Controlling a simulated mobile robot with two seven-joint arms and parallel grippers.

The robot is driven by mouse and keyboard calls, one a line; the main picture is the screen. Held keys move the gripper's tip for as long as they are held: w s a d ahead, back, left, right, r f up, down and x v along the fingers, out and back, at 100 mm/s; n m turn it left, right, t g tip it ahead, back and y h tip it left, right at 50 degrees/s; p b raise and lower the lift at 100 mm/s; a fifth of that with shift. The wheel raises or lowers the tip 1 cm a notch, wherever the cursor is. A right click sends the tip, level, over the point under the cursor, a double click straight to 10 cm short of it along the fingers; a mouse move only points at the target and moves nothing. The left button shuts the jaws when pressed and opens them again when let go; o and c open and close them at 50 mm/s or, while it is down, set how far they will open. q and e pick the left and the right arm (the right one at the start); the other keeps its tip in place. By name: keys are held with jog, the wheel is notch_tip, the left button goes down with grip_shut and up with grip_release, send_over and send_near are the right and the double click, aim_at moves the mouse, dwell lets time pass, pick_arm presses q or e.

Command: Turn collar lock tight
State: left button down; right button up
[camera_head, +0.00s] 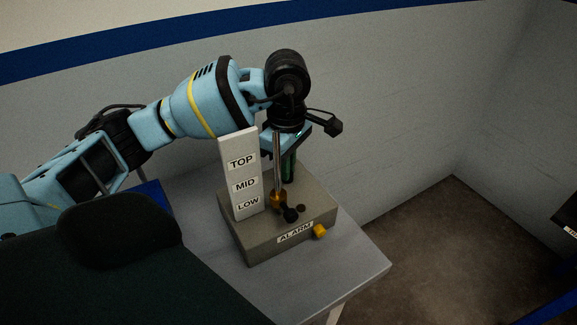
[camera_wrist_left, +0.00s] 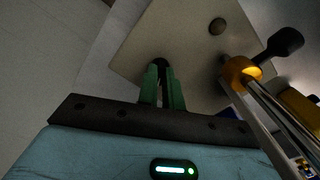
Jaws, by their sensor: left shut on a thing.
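A bare metal rod (camera_head: 277,160) rises from the grey box, with an orange collar (camera_head: 277,199) at its foot. A black-knobbed lever (camera_head: 291,214) sticks out beside the collar. In the left wrist view the collar (camera_wrist_left: 242,72) and the black knob (camera_wrist_left: 286,42) are right of my fingers, apart from them. My left gripper (camera_head: 289,168) points down behind the rod. Its green fingers (camera_wrist_left: 161,88) are close together on a dark piece at their tips, mostly hidden; I cannot tell what it is. My right gripper is not in view.
The grey box (camera_head: 266,243) marked ALARM carries a white board (camera_head: 239,173) reading TOP, MID, LOW and a yellow button (camera_head: 320,231). It stands on a grey table (camera_head: 355,262) with bare top at the right. A small dark round (camera_wrist_left: 217,25) sits on the box top.

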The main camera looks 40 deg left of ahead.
pick_arm(q)
jog(key=m+b, duration=0.1)
jog(key=m, duration=0.3)
jog(key=shift+m, duration=0.3)
jog(key=shift+m+b, duration=0.3)
jog(key=shift+m, duration=0.2)
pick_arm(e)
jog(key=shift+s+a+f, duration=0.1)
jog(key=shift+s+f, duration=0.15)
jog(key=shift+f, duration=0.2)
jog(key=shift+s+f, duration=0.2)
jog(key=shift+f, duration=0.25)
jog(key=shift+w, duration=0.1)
pick_arm(q)
jog(key=c, duration=1.6)
grip_release()
jog(key=shift+o, duration=0.2)
notch_tip(320, 180, up, 7)
jog(key=shift+f, duration=0.15)
jog(key=shift+r+p, duration=0.4)
jog(key=shift+r, duration=0.15)
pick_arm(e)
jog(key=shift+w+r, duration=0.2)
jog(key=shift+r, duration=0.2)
